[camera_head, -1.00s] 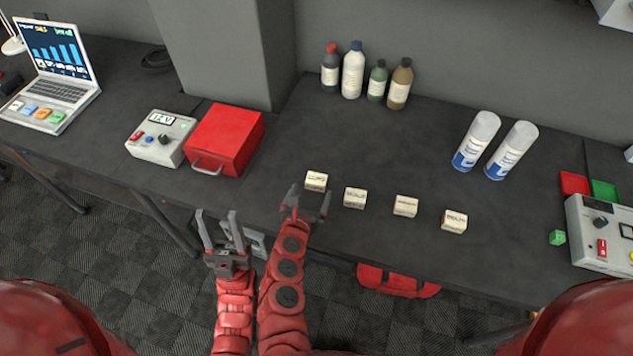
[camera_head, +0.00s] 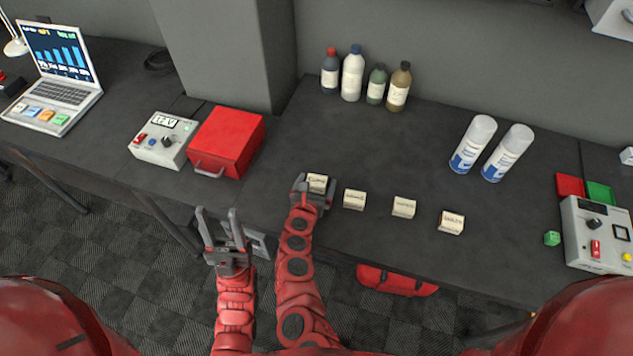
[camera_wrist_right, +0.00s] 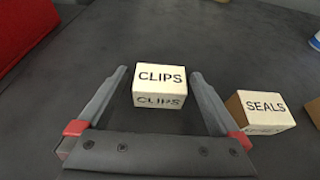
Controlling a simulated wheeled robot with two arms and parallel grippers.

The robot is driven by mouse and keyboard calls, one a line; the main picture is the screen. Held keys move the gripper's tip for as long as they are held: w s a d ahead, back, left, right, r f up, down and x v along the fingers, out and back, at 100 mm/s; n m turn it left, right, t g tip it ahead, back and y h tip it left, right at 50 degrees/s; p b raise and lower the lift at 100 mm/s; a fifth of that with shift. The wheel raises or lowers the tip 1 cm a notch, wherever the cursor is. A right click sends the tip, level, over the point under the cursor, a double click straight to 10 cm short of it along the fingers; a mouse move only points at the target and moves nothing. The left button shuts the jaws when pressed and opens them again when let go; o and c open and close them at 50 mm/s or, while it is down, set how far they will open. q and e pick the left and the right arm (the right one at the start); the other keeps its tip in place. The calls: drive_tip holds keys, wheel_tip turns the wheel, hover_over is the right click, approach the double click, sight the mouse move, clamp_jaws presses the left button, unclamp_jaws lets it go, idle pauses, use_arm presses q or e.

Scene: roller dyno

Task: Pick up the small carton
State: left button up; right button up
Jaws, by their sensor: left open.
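Several small cream cartons stand in a row on the dark table. The leftmost, labelled CLIPS (camera_head: 317,182), is between the fingers of my right gripper (camera_head: 315,187). In the right wrist view, the CLIPS carton (camera_wrist_right: 159,85) sits between the two fingertips (camera_wrist_right: 158,73), with a narrow gap on each side, so the gripper is open. The SEALS carton (camera_wrist_right: 264,112) stands to its right, outside the fingers; it also shows in the head view (camera_head: 354,199). Two more cartons (camera_head: 404,207) (camera_head: 451,221) continue the row. My left gripper (camera_head: 221,212) is open and empty, in front of the table edge.
A red box (camera_head: 228,142) and a grey meter (camera_head: 162,140) stand left of the cartons. Several bottles (camera_head: 352,75) are at the back, and two spray cans (camera_head: 473,145) at the right. A control box (camera_head: 598,235) is far right. The table behind the cartons is clear.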

drive_tip(key=c, duration=1.4)
drive_tip(key=shift+r, duration=0.1)
